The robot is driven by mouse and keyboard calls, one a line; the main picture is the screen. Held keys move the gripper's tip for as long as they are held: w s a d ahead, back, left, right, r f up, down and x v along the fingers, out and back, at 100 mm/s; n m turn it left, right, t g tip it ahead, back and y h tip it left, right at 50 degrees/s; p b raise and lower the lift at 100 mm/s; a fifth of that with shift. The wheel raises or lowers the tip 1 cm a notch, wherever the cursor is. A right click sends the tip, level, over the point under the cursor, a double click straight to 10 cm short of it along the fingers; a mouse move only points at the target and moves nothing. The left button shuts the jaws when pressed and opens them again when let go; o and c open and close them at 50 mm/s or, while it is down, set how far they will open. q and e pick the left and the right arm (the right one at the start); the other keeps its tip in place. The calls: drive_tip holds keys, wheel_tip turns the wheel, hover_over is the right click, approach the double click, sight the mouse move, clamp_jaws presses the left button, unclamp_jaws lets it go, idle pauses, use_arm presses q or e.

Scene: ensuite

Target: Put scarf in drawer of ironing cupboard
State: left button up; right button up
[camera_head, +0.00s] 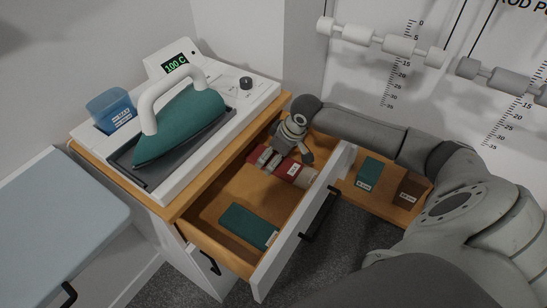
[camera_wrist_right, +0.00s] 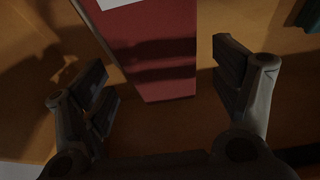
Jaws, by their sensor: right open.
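A red folded item with a white label, likely the scarf (camera_head: 291,168), lies in the back part of the open drawer (camera_head: 223,190) of the ironing cupboard (camera_head: 183,210). Its label is too small to read. My right gripper (camera_head: 281,155) reaches down into the drawer over this item. In the right wrist view the red scarf (camera_wrist_right: 155,55) shows between the parted fingers of the right gripper (camera_wrist_right: 165,92), with a gap on both sides. The gripper is open and empty. My left gripper is not in view.
A teal folded item (camera_head: 247,225) lies at the drawer's front. An iron (camera_head: 180,122) and a blue container (camera_head: 110,108) stand on the cupboard top. Teal (camera_head: 369,172) and brown (camera_head: 408,191) items lie on a wooden shelf to the right. An ironing board (camera_head: 55,215) is at left.

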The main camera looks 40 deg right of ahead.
drive_tip(key=v, duration=1.1)
drive_tip(key=shift+s, duration=0.2)
drive_tip(key=shift+r+p, duration=0.15)
drive_tip(key=shift+p, duration=0.2)
